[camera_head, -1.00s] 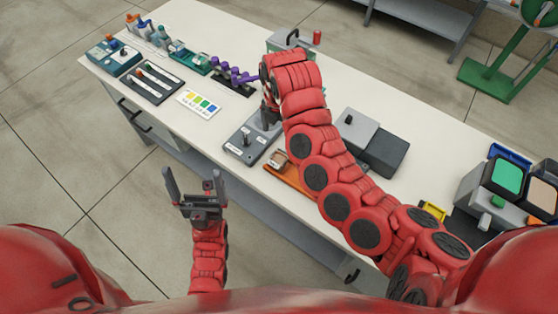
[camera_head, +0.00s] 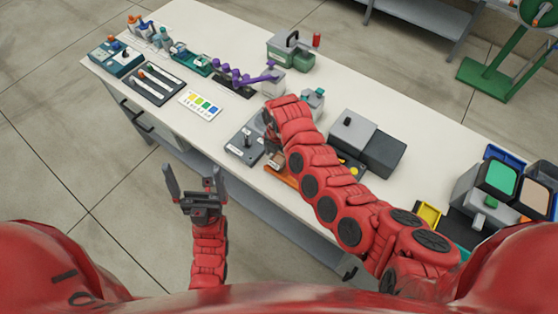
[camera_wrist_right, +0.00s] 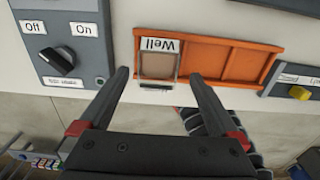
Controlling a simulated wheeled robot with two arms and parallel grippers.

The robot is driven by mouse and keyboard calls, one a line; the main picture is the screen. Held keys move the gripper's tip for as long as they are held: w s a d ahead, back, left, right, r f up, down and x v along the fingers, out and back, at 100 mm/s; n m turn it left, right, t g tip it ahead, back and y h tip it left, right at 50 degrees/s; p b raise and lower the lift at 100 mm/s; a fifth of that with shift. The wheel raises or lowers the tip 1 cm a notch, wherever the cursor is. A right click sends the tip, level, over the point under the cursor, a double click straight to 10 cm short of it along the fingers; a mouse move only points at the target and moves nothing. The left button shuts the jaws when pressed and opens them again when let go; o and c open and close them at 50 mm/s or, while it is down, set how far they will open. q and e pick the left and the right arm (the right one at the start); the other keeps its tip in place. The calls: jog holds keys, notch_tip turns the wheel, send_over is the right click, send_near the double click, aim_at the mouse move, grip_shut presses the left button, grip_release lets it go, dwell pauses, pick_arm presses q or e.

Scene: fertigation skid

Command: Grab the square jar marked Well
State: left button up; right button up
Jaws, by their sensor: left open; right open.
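The square jar marked Well (camera_wrist_right: 158,68) shows in the right wrist view, with a brown top and a white label reading Well. It sits in the left end compartment of an orange tray (camera_wrist_right: 235,60). In the head view the tray (camera_head: 283,178) is mostly hidden under my right arm. My right gripper (camera_wrist_right: 160,92) is open, its two fingers pointing toward the jar, one on each side in the picture; I see no contact. In the head view my right gripper (camera_head: 271,142) is partly hidden by its arm. My left gripper (camera_head: 193,182) is open and empty, in front of the table.
A grey switch box (camera_wrist_right: 65,45) marked Off and On stands left of the tray. A grey box with a yellow button (camera_wrist_right: 299,92) is to its right. In the head view a dark grey block (camera_head: 383,153) stands right of my right arm. The front table edge is close.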

aim_at(279, 161)
jog(key=shift+w+d+f, duration=0.1)
jog(key=shift+w+f, duration=0.1)
jog(key=shift+f, duration=0.95)
jog(key=shift+w+f, duration=0.15)
jog(key=shift+f, duration=1)
jog(key=c, duration=1.5)
jog(key=shift+r, duration=0.1)
